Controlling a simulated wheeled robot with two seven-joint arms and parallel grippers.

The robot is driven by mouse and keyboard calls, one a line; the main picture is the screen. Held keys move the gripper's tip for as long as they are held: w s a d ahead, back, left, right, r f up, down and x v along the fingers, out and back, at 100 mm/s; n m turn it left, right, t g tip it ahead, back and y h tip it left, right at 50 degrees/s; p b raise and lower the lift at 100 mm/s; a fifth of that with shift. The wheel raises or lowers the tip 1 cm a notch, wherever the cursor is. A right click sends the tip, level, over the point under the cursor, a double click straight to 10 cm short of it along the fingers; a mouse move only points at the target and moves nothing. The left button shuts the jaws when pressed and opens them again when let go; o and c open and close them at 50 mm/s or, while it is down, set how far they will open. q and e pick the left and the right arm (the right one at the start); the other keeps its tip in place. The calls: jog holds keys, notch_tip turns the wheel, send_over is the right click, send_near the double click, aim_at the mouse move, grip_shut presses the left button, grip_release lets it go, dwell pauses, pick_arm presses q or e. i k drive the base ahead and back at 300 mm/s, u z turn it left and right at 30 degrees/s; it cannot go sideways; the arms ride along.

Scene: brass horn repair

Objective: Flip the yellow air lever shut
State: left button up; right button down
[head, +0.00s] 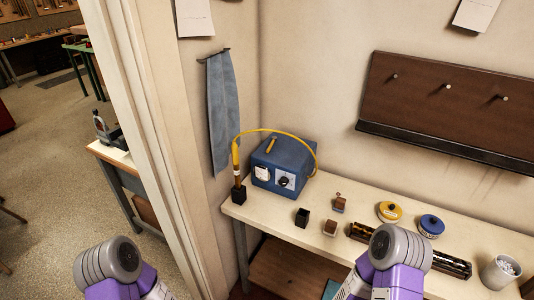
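A small yellow lever (271,145) stands tilted on top of the blue box (284,162) on the bench (275,222). The box has a white dial and a dark knob on its front. A yellow hose (290,134) arcs over the box to a yellow handpiece (236,165), upright in a black block (239,194) at the bench's left end. Only grey and purple links of my two arms show at the bottom edge. Neither gripper's fingers are in view.
On the bench are a black cup (302,217), small wooden blocks (330,228), a yellow tin (390,211), a blue tin (431,225), a dark rack (448,262) and a grey pot (500,271). A blue cloth (223,110) hangs on the wall. A door frame (150,130) stands left.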

aim_at(274, 139)
jog(key=u, duration=0.55)
jog(key=i, duration=0.4)
jog(key=u, duration=0.1)
